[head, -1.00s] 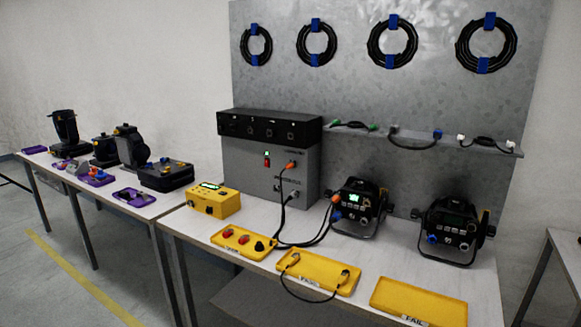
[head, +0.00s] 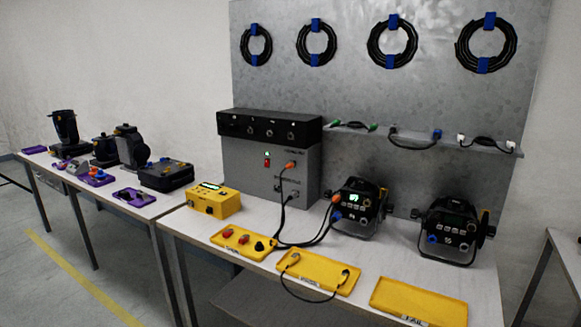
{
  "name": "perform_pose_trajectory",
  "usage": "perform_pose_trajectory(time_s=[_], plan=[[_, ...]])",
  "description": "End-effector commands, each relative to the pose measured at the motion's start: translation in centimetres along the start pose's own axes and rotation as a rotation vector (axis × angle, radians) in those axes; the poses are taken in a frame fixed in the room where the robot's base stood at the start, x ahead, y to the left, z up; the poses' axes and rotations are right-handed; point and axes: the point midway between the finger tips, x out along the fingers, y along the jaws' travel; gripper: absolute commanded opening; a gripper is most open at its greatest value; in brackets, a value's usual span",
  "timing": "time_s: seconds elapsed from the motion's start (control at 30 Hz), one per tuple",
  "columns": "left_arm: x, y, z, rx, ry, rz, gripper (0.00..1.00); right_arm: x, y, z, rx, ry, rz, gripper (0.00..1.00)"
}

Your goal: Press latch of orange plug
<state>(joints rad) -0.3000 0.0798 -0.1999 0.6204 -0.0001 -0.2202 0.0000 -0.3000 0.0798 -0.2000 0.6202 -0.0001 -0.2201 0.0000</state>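One orange plug (head: 290,165) sits in the front of the grey power box (head: 270,178), with a black cable hanging from it. Another orange plug (head: 336,199) is at the left side of the nearer-middle par can (head: 357,212), whose small display glows green. Black cables run from the grey box across the table to this can. The latches are too small to make out. Neither of my grippers shows in the head view.
A second par can (head: 449,232) stands at the right. Yellow trays (head: 418,301) line the table's front; the right one is empty, others hold connectors and a cable. A yellow tester (head: 213,200) stands at left. Coiled cables (head: 392,42) hang on the back panel.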

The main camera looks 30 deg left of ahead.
Motion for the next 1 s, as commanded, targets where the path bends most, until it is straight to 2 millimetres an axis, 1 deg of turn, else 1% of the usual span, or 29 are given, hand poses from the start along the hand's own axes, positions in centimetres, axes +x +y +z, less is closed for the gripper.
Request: perform_pose_trajectory(time_s=[0.37, 0.47, 0.5, 0.53, 1.0], plan=[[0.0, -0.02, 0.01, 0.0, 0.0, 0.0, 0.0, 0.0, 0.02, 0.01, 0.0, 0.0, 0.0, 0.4], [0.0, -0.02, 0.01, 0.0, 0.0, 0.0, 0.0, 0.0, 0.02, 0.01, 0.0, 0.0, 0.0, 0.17], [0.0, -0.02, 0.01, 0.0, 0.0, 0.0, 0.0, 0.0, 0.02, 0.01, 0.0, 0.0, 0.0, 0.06], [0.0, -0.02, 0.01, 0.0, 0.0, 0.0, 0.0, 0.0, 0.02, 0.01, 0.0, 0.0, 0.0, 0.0], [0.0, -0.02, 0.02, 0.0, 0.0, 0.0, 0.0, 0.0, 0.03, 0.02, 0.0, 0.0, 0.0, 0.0]])
